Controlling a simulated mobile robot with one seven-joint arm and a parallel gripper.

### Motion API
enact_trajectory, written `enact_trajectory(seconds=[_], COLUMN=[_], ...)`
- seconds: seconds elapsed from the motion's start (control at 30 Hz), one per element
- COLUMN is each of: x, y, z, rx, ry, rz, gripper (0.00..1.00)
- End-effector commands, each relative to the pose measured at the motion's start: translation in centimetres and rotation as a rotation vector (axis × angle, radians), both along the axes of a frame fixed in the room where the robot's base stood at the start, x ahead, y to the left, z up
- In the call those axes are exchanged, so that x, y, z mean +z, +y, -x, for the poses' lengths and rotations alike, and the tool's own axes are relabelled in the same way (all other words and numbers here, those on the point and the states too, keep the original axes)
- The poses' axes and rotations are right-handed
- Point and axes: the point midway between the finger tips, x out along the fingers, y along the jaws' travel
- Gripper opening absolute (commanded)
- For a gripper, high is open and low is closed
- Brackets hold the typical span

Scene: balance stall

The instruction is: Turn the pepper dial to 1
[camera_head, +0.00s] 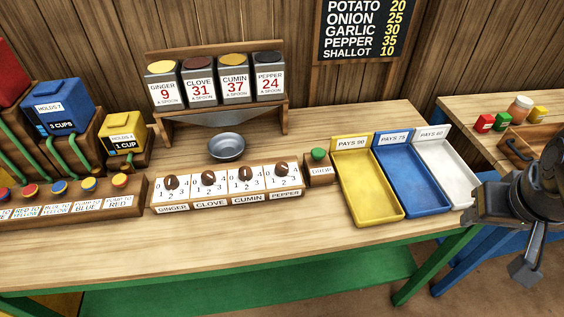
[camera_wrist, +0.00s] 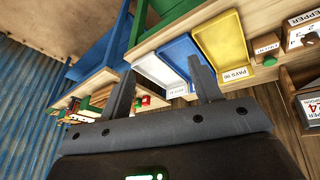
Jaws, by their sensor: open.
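The pepper dial (camera_head: 281,169) is a brown knob on a white plate marked with numbers. It is the rightmost of several dials on the low wooden panel, above the label PEPPER. Its pointing direction is too small to tell. The dial (camera_wrist: 310,39) also shows at the right edge of the wrist view, partly cut off. My gripper (camera_wrist: 160,88) is open and empty, its two dark fingers apart in the wrist view. In the head view, my arm's end is at the far right, beyond the white tray and well away from the dial.
A green button (camera_head: 318,154) stands just right of the dial panel. Yellow (camera_head: 357,212), blue (camera_head: 403,206) and white (camera_head: 447,195) trays lie between the button and my arm. A metal bowl (camera_head: 227,147) sits behind the dials, under the spice rack (camera_head: 222,111).

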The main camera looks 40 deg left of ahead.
Motion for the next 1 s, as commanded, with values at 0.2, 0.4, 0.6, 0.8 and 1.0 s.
enact_trajectory(seconds=[0.2,0.4,0.6,0.8,1.0], x=[1.1,0.9,-0.6,-3.2,-6.8], y=[6.8,14.1,22.2,30.8,39.0], z=[-5.1,-8.6,-10.8,-11.6,-10.8], rx=[0.319,0.615,0.910,1.203,1.485], ry=[0.082,0.148,0.208,0.264,0.315], rz=[0.113,0.196,0.260,0.303,0.326], gripper=[0.58,0.58,0.58,0.58,0.58])
